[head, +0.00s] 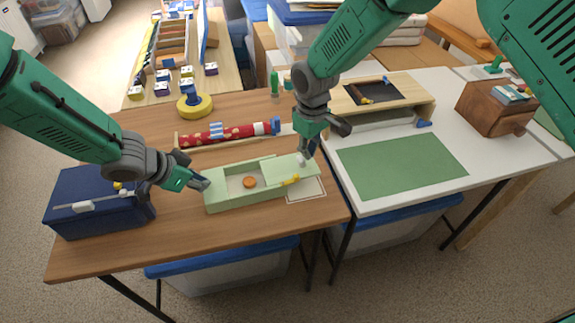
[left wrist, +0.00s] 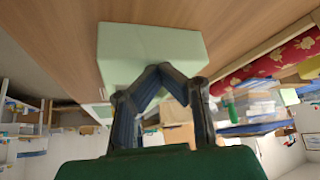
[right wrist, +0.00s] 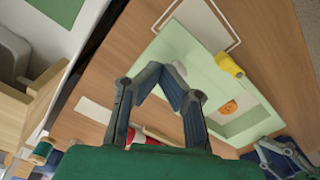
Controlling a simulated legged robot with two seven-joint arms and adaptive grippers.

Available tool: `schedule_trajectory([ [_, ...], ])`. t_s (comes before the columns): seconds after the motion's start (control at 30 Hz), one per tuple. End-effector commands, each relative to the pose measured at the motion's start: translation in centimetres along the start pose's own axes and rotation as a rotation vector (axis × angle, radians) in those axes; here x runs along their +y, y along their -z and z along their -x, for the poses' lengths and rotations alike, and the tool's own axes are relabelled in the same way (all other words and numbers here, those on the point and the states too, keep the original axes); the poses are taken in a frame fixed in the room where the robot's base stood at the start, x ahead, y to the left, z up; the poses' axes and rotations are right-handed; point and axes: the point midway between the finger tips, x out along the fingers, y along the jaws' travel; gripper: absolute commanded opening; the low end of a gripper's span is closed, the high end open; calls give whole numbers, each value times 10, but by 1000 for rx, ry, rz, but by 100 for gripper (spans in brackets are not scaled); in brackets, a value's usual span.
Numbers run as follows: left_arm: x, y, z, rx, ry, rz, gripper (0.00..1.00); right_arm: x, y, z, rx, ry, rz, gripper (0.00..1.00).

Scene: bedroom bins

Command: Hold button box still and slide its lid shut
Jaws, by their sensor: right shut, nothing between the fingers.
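The pale green button box (head: 215,203) stands on the brown table, with an orange button (head: 250,183) visible inside. Its lid (head: 280,172) is slid out to the right, leaving the left part open. A yellow piece (head: 290,180) is at the box's front side; it also shows in the right wrist view (right wrist: 229,64). My left gripper (head: 203,183) is shut and empty at the box's left end; in its wrist view the fingertips (left wrist: 160,68) overlap the box's end wall (left wrist: 150,48). My right gripper (head: 308,153) is shut and empty by the lid's right end; contact is unclear.
A blue case (head: 95,215) stands left of the box. A red patterned roll (head: 225,133) lies behind it, with a yellow ring stand (head: 195,107) further back. On the white table right are a green mat (head: 400,165) and a wooden box (head: 490,110). Front table space is clear.

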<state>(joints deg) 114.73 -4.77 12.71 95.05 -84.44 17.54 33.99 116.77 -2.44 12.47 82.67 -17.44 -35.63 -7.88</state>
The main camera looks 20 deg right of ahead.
Motion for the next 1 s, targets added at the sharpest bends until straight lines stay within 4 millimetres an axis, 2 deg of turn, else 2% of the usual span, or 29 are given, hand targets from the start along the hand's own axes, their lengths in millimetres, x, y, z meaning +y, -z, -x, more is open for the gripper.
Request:
schedule_trajectory([
  [1.0,1,-3,-1,-6,-1,2,0,-11,6,0,0,0,0,0],
])
